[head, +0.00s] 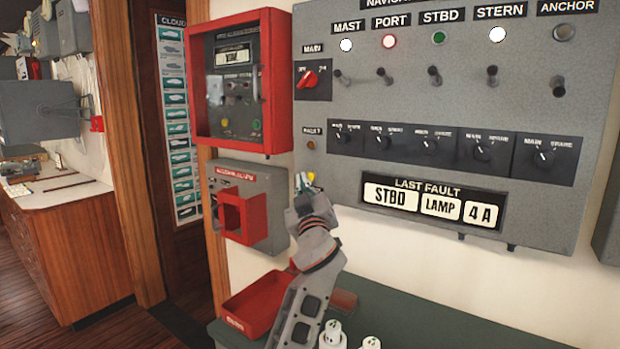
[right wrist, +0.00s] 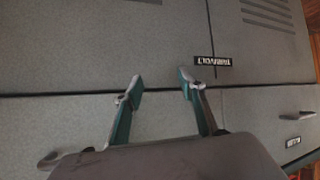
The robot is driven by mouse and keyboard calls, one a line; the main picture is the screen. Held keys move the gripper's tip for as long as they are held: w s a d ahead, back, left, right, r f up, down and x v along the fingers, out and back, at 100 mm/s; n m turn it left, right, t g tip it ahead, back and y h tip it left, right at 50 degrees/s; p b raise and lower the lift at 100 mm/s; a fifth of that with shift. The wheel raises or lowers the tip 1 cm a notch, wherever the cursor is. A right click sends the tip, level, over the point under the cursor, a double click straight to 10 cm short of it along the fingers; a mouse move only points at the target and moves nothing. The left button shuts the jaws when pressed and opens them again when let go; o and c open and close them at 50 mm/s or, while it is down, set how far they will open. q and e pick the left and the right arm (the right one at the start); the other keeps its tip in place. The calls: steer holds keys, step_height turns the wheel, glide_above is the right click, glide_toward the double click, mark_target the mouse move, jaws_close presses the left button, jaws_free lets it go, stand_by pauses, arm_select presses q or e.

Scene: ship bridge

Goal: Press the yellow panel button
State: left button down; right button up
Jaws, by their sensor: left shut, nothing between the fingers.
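A small yellow spot, seemingly the yellow button (head: 311,176), shows low on the left side of the grey navigation panel (head: 320,225) in the head view. My left gripper (head: 303,181) is shut and empty, its tips right beside the yellow spot and partly covering it. I cannot tell whether they touch it. My right gripper (right wrist: 158,86) shows only in the right wrist view, open and empty, in front of a grey cabinet face (right wrist: 80,45).
A red-framed box (head: 199,80) and a grey alarm box with a red cover (head: 246,218) are left of the panel. A red tray (head: 258,305) and white objects (head: 333,335) are on the green surface below. Toggle switches stick out from the panel.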

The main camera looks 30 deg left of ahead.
arm_select(q)
steer(key=shift+s+a+p, duration=0.2)
steer(key=shift+s+p, duration=0.45)
steer(key=shift+s, duration=1.85)
